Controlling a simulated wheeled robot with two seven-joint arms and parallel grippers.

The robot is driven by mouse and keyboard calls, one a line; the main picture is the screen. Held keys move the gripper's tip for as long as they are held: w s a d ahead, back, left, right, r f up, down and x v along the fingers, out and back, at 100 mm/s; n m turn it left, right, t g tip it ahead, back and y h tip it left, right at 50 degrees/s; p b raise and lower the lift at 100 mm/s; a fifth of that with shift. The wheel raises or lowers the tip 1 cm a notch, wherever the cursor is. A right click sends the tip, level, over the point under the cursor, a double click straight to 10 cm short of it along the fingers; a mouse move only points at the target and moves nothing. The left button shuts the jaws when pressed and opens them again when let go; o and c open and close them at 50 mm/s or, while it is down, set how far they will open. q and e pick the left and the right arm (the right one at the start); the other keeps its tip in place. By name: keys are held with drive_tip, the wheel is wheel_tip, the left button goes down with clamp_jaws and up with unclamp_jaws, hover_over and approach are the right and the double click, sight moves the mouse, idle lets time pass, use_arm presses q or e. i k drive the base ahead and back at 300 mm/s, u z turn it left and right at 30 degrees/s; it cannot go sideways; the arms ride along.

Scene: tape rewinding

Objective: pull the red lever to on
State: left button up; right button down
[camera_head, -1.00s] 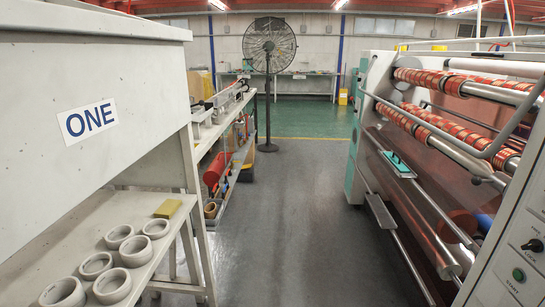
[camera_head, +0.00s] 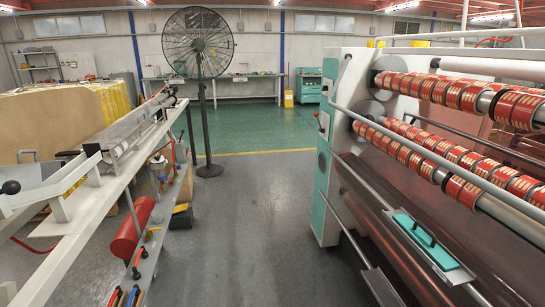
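A small red part (camera_head: 317,115) shows on the near-left edge of the rewinding machine's end frame (camera_head: 322,160). It is too small to tell whether it is the red lever or how it is set. No other clear lever shows. Neither of my grippers is in view.
The rewinding machine with red-patterned rolls (camera_head: 450,93) fills the right. A long white bench (camera_head: 100,195) with a red cylinder (camera_head: 132,230) below stands left. A black fan (camera_head: 199,45) stands ahead. The grey aisle floor (camera_head: 255,220) is clear.

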sight(316, 114)
drive_tip(key=u, duration=0.05)
drive_tip(key=i, duration=2.3)
drive_tip(key=u, duration=0.1)
